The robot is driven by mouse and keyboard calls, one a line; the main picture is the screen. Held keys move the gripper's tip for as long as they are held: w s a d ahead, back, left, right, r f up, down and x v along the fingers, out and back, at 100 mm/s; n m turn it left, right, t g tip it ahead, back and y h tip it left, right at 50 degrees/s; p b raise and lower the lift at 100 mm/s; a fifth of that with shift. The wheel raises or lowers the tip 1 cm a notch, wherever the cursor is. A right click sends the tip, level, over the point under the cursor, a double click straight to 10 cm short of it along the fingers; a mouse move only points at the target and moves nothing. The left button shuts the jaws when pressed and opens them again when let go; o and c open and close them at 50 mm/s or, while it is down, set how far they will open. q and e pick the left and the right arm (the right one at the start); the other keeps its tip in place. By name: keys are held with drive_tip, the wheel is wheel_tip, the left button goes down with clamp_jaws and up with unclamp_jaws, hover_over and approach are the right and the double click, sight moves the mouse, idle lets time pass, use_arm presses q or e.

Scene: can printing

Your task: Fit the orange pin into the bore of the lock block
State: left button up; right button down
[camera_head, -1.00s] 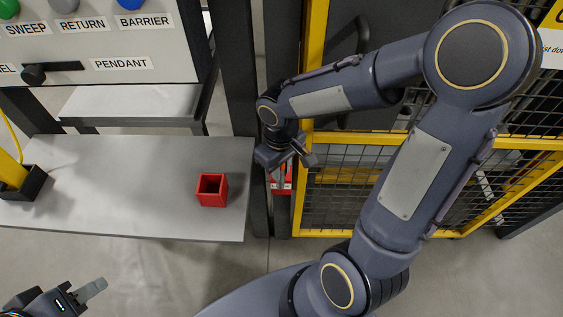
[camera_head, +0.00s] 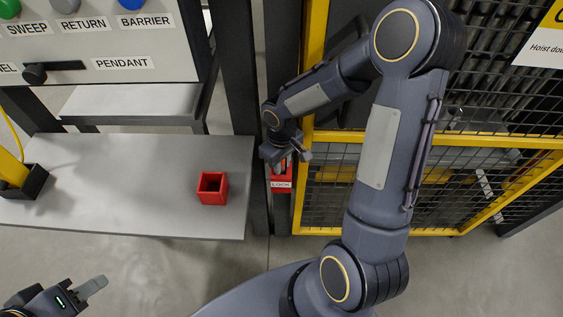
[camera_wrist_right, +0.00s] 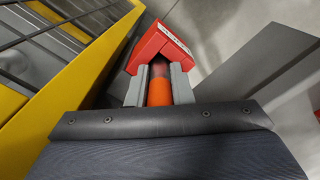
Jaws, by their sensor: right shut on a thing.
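The lock block (camera_head: 281,184) is red with a white LOCK label, mounted low on the dark post beside the yellow fence frame. It also shows in the right wrist view (camera_wrist_right: 165,42), just beyond the fingertips. My right gripper (camera_head: 292,158) is at the top of the block. In the right wrist view, its grey fingers are shut on the orange pin (camera_wrist_right: 160,92). The pin's darker far end meets the block, and how deep it sits in the bore is hidden. My left gripper (camera_head: 92,288) is at the lower left, away from the block; its finger opening is unclear.
A red open-topped box (camera_head: 212,189) stands on the grey table (camera_head: 120,190), which is otherwise largely clear. A black holder with a yellow item (camera_head: 14,170) is at its left end. The yellow fence (camera_head: 420,140) is close to the right of the block.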

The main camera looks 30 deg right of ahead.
drive_tip(key=c, duration=1.7)
unclamp_jaws()
drive_tip(key=shift+f, duration=0.2)
drive_tip(key=shift+c, duration=0.2)
drive_tip(key=o, duration=0.4)
drive_tip(key=shift+o, duration=0.2)
drive_tip(key=shift+r, duration=0.1)
